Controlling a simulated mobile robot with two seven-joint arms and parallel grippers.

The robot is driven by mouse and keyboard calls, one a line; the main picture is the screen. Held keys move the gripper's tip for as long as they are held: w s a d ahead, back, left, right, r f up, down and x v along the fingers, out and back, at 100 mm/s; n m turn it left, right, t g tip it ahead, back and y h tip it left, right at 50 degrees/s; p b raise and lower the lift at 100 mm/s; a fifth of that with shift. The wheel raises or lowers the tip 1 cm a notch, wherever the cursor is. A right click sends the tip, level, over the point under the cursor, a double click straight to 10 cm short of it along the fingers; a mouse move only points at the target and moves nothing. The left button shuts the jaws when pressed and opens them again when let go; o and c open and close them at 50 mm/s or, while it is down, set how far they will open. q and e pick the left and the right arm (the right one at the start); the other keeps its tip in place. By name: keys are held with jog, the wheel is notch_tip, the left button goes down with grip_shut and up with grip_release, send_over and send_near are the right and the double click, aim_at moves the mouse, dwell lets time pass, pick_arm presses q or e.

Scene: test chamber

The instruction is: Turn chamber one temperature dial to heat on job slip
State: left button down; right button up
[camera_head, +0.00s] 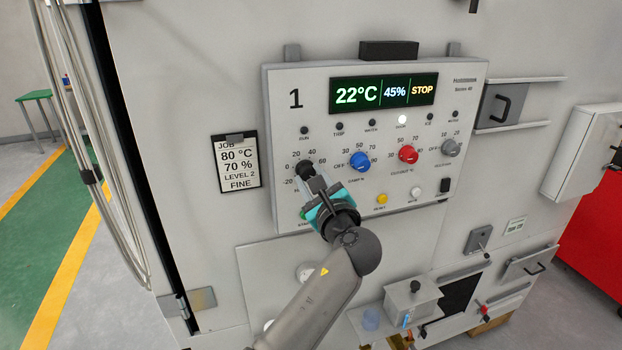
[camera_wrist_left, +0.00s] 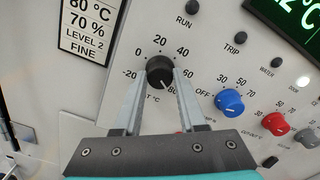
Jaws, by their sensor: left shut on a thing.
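The job slip (camera_head: 238,163) hangs on the chamber wall left of the control panel and reads 80 °C, 70 %, level 2, fine. The panel (camera_head: 440,80) is marked 1, and its display (camera_head: 383,93) reads 22°C, 45%, STOP. The black temperature dial (camera_head: 307,170) sits at the panel's left side. In the left wrist view the dial (camera_wrist_left: 160,71) lies between the fingertips of my left gripper (camera_wrist_left: 160,80), which is shut on it. The dial's scale shows -20, 0, 20, 40 around it; numbers at right are partly hidden by a finger. My right gripper is not in view.
A blue knob (camera_head: 360,162), a red knob (camera_head: 408,154) and a grey knob (camera_head: 452,147) sit right of the dial. A yellow button (camera_head: 382,199) is below. A small box (camera_head: 412,300) juts out lower down. Cables (camera_head: 85,120) hang at the left.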

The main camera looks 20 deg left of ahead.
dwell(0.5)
pick_arm(q)
jog(key=shift+c, duration=2.4)
grip_release()
